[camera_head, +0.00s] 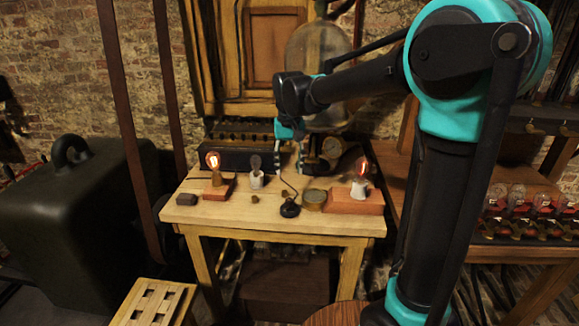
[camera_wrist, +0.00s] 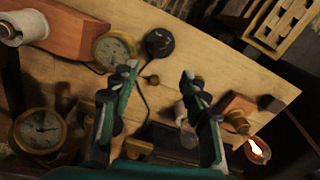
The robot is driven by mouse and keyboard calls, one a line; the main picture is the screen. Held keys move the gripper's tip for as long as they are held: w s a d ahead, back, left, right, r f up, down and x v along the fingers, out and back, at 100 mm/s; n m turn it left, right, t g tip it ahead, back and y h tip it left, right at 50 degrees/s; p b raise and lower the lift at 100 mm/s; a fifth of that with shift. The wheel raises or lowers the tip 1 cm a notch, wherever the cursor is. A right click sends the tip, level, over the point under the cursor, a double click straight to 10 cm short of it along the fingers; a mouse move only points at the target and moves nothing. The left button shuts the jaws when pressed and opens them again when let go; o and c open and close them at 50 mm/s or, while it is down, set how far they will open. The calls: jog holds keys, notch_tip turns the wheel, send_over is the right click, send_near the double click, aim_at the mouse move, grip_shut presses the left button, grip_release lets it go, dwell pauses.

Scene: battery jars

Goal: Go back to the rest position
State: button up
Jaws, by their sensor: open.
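My gripper (camera_head: 290,148) hangs above the back of the wooden table (camera_head: 180,213). Its two fingers point down, spread apart, with nothing held between them. In the wrist view my gripper (camera_wrist: 158,78) shows open over the tabletop (camera_wrist: 215,62). My arm reaches in from the right. A lit bulb (camera_head: 213,160) stands on a reddish block at the left. An unlit bulb (camera_head: 255,162) on a white base stands beside it. Another lit bulb (camera_head: 360,170) stands on a reddish block (camera_head: 345,204) at the right.
A black round piece with a cable (camera_head: 289,210) and a brass gauge (camera_head: 314,200) lie near the table's front. A large dark green container (camera_head: 70,220) stands left. A slatted wooden stool (camera_head: 150,305) is at front left. Glass jars (camera_head: 515,200) stand on the right.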

jog(key=s+d+f+t, duration=0.1)
jog(key=s+d+f, duration=0.4)
jog(key=d, duration=0.3)
jog(key=s+d+f+m+t, duration=0.1)
jog(key=s+d+f, duration=0.4)
jog(key=s+d, duration=0.2)
jog(key=s+d+f+m+t, duration=0.1)
jog(key=s+d+f+t, duration=0.1)
jog(key=s+d+f, duration=0.4)
jog(key=d, duration=0.3)
